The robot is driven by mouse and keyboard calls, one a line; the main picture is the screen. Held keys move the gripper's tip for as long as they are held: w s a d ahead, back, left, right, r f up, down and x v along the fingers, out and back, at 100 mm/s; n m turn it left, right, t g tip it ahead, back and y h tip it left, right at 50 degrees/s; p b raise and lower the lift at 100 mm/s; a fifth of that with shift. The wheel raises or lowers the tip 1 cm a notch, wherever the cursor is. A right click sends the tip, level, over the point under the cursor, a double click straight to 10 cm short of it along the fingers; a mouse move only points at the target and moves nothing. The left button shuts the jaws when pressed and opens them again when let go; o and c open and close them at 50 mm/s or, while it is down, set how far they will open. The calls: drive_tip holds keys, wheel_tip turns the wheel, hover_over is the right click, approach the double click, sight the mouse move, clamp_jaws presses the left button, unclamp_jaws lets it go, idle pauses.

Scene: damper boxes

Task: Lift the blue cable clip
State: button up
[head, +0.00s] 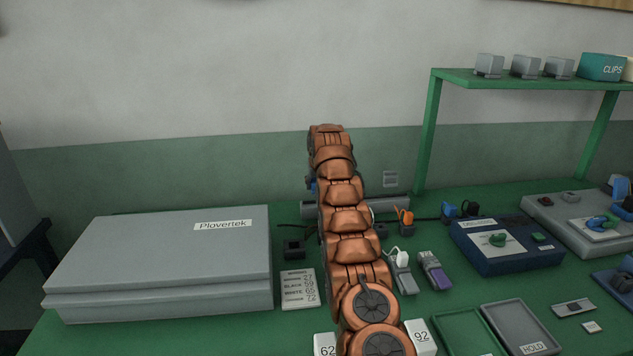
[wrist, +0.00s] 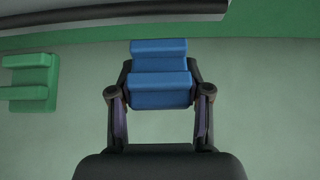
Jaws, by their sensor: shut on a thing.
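The blue cable clip (wrist: 160,56) is a stepped blue block in the upper middle of the wrist view. My gripper (wrist: 160,88) is shut on it, with one dark finger on each side. The clip's far side is hidden. Green surface shows around and behind the clip, and I cannot tell how far away it is. In the head view my copper-coloured arm hides most of the gripper. A small blue patch shows at the arm's left edge, and I cannot tell whether it is the clip.
A large grey Plovertek box (head: 165,262) stands left of my arm. A grey bar (head: 390,208) lies behind the arm. To the right are an orange clip (head: 404,215), a dark blue box (head: 505,248) and trays. A green shelf (head: 530,80) stands at the back right.

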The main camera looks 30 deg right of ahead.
drive_tip(key=shift+a, duration=0.1)
drive_tip(key=o, duration=1.2)
drive_tip(key=shift+s, duration=0.1)
drive_tip(key=shift+r, duration=0.15)
drive_tip(key=shift+s+r, duration=0.15)
drive_tip(key=shift+r, duration=0.3)
drive_tip(key=shift+v, duration=5.4)
drive_tip(key=shift+s+a, duration=0.1)
